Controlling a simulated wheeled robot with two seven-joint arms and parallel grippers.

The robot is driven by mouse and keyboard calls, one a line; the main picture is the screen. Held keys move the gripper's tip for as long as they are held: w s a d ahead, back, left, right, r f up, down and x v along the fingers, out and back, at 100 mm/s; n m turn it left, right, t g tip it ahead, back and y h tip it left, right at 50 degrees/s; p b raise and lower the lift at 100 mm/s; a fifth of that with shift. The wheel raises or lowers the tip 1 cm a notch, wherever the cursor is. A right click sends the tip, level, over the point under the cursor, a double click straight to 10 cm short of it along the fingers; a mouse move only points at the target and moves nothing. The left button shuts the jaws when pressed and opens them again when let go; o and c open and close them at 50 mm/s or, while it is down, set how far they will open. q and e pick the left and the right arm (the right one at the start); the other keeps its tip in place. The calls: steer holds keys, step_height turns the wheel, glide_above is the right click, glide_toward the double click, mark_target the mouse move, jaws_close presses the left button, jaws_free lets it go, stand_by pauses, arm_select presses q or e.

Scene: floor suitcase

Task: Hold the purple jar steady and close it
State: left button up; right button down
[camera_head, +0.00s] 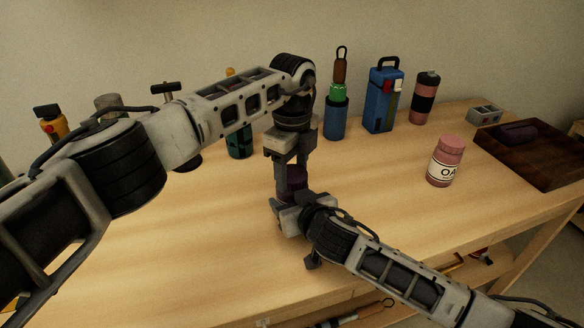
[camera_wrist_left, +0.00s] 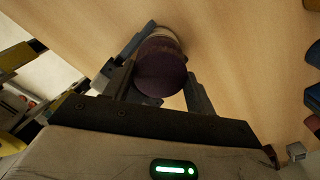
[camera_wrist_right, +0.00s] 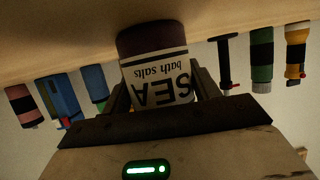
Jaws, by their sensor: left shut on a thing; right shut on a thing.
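The purple jar (camera_head: 291,183) stands upright on the table, partly hidden by my grippers. Its white label reading "SEA bath salts" shows upside down in the right wrist view (camera_wrist_right: 158,72). My left gripper (camera_head: 291,168) points down from above and is shut around the purple top, whose round face shows in the left wrist view (camera_wrist_left: 161,68). My right gripper (camera_head: 290,198) reaches in from the front, low down, and is shut on the jar's body. I cannot tell whether the lid sits fully tight.
A pink jar (camera_head: 446,162) stands to the right, before a dark wooden tray (camera_head: 545,165). Bare table lies between the jars.

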arm_select(q)
steer(key=m, duration=1.1)
steer(key=shift+m, duration=0.4)
steer(key=m, duration=0.3)
steer(key=shift+m, duration=0.4)
steer(key=o, duration=1.1)
steer(key=shift+r, duration=2.25)
